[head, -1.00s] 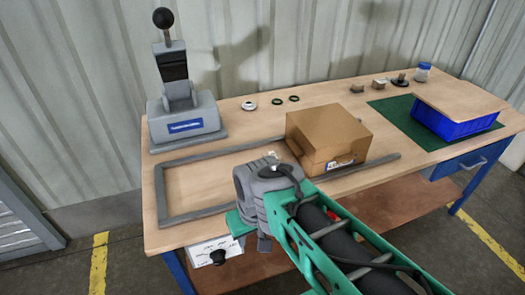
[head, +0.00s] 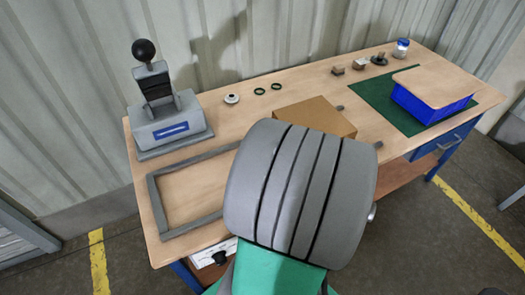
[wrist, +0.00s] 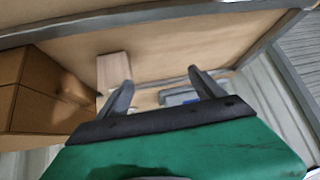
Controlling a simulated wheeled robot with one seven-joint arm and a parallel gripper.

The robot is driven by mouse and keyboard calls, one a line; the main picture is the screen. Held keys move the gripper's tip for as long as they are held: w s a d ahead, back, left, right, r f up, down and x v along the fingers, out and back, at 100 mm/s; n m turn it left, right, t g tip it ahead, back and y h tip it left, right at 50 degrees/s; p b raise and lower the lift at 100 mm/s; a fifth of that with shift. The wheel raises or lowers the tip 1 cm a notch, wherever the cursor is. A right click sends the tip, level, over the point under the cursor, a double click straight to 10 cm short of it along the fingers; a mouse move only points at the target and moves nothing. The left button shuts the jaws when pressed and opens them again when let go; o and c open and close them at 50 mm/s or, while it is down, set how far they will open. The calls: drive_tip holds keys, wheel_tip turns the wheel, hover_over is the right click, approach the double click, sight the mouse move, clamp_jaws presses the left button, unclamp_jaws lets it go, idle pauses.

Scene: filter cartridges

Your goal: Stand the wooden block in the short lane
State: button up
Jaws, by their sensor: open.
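The pale wooden block (wrist: 113,72) shows in the wrist view, on the tabletop just beyond my left fingertip. Its lower part is partly covered by that finger, and I cannot tell whether they touch. My gripper (wrist: 157,76) is open, with nothing between its fingers. In the head view my arm hides the gripper and the block. A grey rail frame (head: 152,200) lies on the table in the head view. Its rails also cross the wrist view (wrist: 150,14). I cannot tell which part is the short lane.
A cardboard box (head: 312,112) stands on the right part of the frame; in the wrist view it (wrist: 35,105) is left of the block. A lever press (head: 168,122) stands at the back left. A blue bin (head: 430,108) with a board on top sits on a green mat (head: 378,112).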

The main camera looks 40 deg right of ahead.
drive_tip(key=s+d+r+m+t+h, duration=0.1)
drive_tip(key=s+d+m+t+h, duration=0.15)
drive_tip(key=d, duration=0.35)
drive_tip(key=shift+n+g, duration=0.35)
drive_tip(key=x, duration=0.5)
drive_tip(key=d+p+x, duration=0.1)
drive_tip(key=x, duration=0.1)
drive_tip(key=shift+w, duration=0.25)
drive_tip(key=shift+c, duration=0.6)
drive_tip(key=shift+d+r, duration=0.1)
drive_tip(key=shift+r, duration=0.05)
drive_tip(key=c, duration=1.5)
